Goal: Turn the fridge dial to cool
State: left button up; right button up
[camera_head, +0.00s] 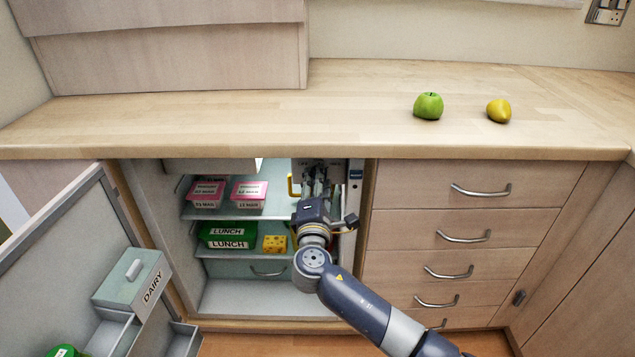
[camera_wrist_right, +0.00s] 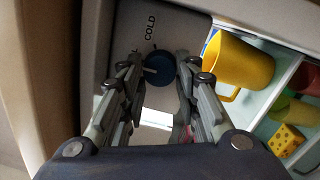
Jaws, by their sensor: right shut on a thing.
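The fridge dial (camera_wrist_right: 160,70) is a round dark blue knob on a grey panel (camera_wrist_right: 182,27) marked COLD, seen in the right wrist view. My right gripper (camera_wrist_right: 160,72) has its two fingers on either side of the dial and is shut on it. In the head view my right gripper (camera_head: 318,180) reaches into the upper right of the open fridge, and the arm hides the dial there. My left gripper is in neither view.
A yellow mug (camera_wrist_right: 238,66) stands close beside the right gripper. Pink boxes (camera_head: 248,194), a green lunch box (camera_head: 228,236) and cheese (camera_head: 274,244) sit on the shelves. The open fridge door (camera_head: 62,248) is at left. Drawers (camera_head: 465,220) stand at right.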

jog(key=shift+f, duration=0.1)
jog(key=o, duration=1.1)
jog(key=shift+c, duration=0.2)
jog(key=shift+s, duration=0.1)
jog(key=s, duration=1.2)
jog(key=shift+a+f, duration=0.25)
jog(key=shift+f, duration=0.15)
jog(key=shift+w, duration=0.1)
